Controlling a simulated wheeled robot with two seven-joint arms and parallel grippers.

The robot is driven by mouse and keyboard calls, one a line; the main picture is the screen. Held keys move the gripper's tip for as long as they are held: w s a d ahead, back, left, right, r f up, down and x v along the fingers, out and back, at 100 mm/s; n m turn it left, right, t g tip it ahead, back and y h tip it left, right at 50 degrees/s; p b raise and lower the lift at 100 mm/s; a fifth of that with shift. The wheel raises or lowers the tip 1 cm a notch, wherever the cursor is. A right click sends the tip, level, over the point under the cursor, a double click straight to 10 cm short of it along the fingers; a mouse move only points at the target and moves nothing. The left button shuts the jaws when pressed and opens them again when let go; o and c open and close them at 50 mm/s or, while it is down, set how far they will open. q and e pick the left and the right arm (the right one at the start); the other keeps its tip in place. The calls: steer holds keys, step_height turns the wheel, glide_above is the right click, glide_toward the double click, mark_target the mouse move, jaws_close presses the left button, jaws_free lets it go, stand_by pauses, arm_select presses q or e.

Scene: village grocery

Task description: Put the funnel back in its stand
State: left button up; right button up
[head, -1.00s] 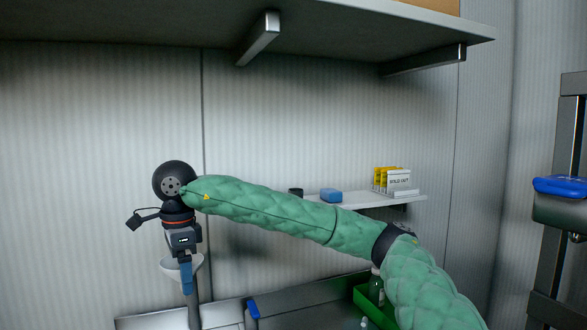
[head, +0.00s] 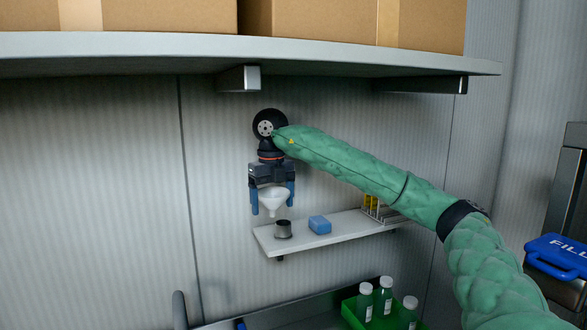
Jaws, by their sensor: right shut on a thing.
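My right gripper (head: 272,198) points down from the wrist and is shut on a white funnel (head: 273,197), with a blue finger on either side of it. The funnel is upright, spout down. A small dark cylindrical stand (head: 283,230) is on the left part of the white wall shelf (head: 345,231). The funnel shows just above the stand and slightly left of it in the picture. Whether the spout is over the stand in depth I cannot tell. My left gripper is out of view.
A blue block (head: 320,225) lies right of the stand. A rack with yellow cards (head: 372,203) is farther right, partly behind my arm. A large shelf (head: 330,59) with cardboard boxes (head: 340,20) hangs above. A green crate (head: 352,314) with bottles (head: 384,296) is below.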

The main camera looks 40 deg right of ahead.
mark_target(283, 189)
steer(key=d+r+m, duration=0.1)
steer(key=d+r+m+p, duration=0.1)
steer(key=d, duration=0.1)
steer(key=shift+d+r, duration=0.15)
steer(key=shift+f+b, duration=1.1)
steer(key=shift+f, duration=0.1)
steer(key=shift+f+b, duration=0.4)
steer(key=shift+f, duration=0.05)
steer(key=shift+f+b, duration=0.4)
steer(key=shift+f, duration=0.25)
steer(key=shift+f+b, duration=0.4)
steer(key=shift+f, duration=0.3)
steer(key=shift+f+b, duration=0.45)
steer(key=shift+b, duration=0.05)
steer(key=shift+f, duration=0.2)
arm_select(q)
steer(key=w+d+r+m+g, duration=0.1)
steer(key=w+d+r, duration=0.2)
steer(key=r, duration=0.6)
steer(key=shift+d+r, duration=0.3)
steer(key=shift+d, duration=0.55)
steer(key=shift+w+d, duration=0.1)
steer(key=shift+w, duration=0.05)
